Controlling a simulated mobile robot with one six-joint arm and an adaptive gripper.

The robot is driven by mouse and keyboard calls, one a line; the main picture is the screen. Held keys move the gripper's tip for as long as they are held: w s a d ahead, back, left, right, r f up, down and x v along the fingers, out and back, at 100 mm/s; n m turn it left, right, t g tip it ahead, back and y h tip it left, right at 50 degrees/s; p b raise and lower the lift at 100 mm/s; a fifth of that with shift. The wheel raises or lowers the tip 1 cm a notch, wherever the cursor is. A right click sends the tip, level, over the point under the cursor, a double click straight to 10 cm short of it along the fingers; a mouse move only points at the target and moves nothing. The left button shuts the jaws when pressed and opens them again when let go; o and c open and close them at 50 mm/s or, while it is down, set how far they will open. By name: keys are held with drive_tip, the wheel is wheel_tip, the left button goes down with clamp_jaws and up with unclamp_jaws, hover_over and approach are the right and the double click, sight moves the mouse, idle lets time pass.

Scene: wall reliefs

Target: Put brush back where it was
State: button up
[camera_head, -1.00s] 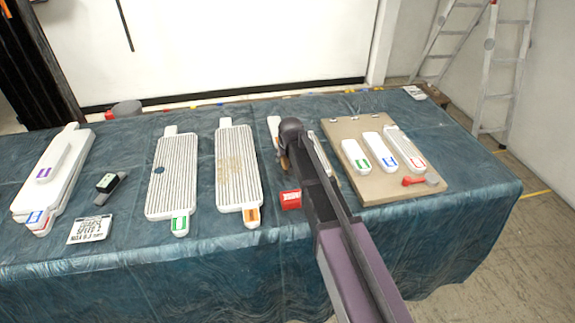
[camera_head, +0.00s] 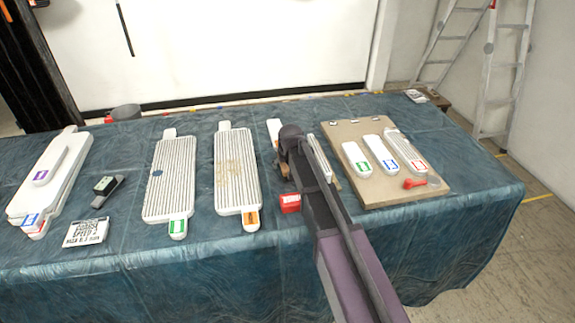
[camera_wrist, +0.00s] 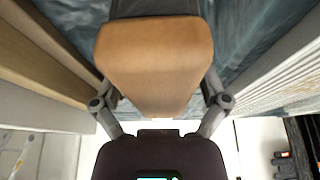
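The brush shows in the wrist view as a broad tan wooden body (camera_wrist: 155,60) filling the middle. My gripper (camera_wrist: 160,103) has its finger linkages on both sides of this wood and appears shut on it. In the head view my dark wrist and arm cover most of the gripper. A small brown piece (camera_head: 283,168), probably part of the brush, shows at the wrist's left side. The brush's bristles and any contact with the table are hidden.
Two ribbed white panels (camera_head: 168,180) (camera_head: 236,170) lie left of my arm. A partly hidden ribbed white piece (camera_head: 321,158) is beside it. A tan board (camera_head: 375,194) with three white blocks is at right. A red box (camera_head: 290,202) is close to my arm. The front cloth (camera_head: 130,255) is clear.

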idle(0.4)
drive_tip(key=p+v, duration=1.1)
drive_tip(key=v, duration=0.1)
drive_tip(key=shift+r, duration=0.15)
idle(0.4)
idle(0.8)
drive_tip(key=s+d+f+m+g+h, duration=0.1)
drive_tip(key=s+d+m+g, duration=0.2)
drive_tip(key=s+d, duration=1.9)
drive_tip(key=shift+s+d+f+g, duration=0.15)
drive_tip(key=shift+d+g, duration=0.1)
drive_tip(key=shift+g, duration=0.35)
drive_tip(key=c, duration=0.6)
drive_tip(key=shift+a, duration=0.1)
